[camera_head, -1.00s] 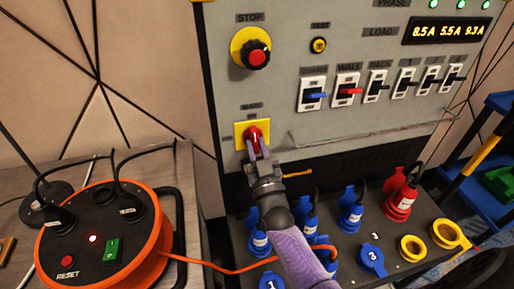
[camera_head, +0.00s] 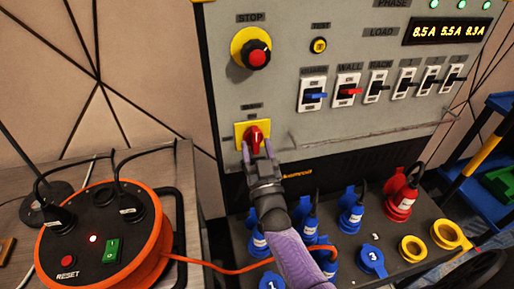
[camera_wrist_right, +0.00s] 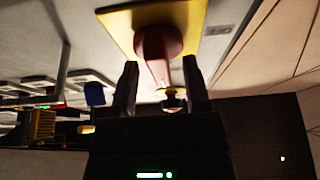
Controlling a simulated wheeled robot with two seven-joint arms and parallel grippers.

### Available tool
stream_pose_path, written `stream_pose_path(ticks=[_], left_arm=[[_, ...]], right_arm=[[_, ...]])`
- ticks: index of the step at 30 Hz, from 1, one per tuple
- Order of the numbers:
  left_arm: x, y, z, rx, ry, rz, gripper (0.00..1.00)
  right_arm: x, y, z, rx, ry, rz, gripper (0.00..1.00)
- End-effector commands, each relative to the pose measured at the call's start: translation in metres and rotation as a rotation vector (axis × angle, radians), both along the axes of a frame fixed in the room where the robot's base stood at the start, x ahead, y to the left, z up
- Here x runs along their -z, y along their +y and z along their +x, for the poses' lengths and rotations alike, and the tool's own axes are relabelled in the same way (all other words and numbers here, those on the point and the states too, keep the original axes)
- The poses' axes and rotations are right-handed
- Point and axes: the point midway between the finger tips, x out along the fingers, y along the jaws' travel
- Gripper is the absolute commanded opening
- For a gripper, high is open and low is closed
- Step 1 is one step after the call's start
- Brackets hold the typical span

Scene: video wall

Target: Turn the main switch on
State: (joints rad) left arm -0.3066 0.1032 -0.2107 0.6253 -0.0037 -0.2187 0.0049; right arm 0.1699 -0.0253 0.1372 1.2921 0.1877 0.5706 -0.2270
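The main switch is a red rotary knob (camera_head: 254,134) on a yellow square plate (camera_head: 239,130) at the lower left of the grey panel. Its handle and white mark stand about upright. My right gripper (camera_head: 258,149) is open just below and in front of the knob, one finger on each side of its lower end. In the right wrist view the gripper (camera_wrist_right: 161,82) has clear gaps between its fingers and the red knob (camera_wrist_right: 158,48). Whether a fingertip touches it I cannot tell. The left gripper is out of view.
Above are a red stop button (camera_head: 257,56) and a row of breakers, including a blue-levered one (camera_head: 312,94). Below stand blue and red plugs (camera_head: 401,194) on a dark socket box. An orange cable reel (camera_head: 150,250) sits on the table at left.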

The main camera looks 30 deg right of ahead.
Motion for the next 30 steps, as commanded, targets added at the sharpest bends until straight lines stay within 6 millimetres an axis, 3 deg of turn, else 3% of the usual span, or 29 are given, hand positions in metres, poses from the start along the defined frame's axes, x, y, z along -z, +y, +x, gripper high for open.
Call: stream_pose_path(ticks=[8,11,21,30], left_arm=[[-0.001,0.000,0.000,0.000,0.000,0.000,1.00],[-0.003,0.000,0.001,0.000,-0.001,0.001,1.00],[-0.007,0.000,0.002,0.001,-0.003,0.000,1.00],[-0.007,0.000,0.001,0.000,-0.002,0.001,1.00]], right_arm=[[0.000,0.000,-0.002,0.000,-0.002,-0.001,0.60],[0.005,0.003,-0.013,0.000,0.000,-0.001,0.60],[0.034,0.021,-0.079,0.000,0.001,0.000,0.60],[0.038,0.024,-0.089,0.000,-0.002,-0.001,0.60]])
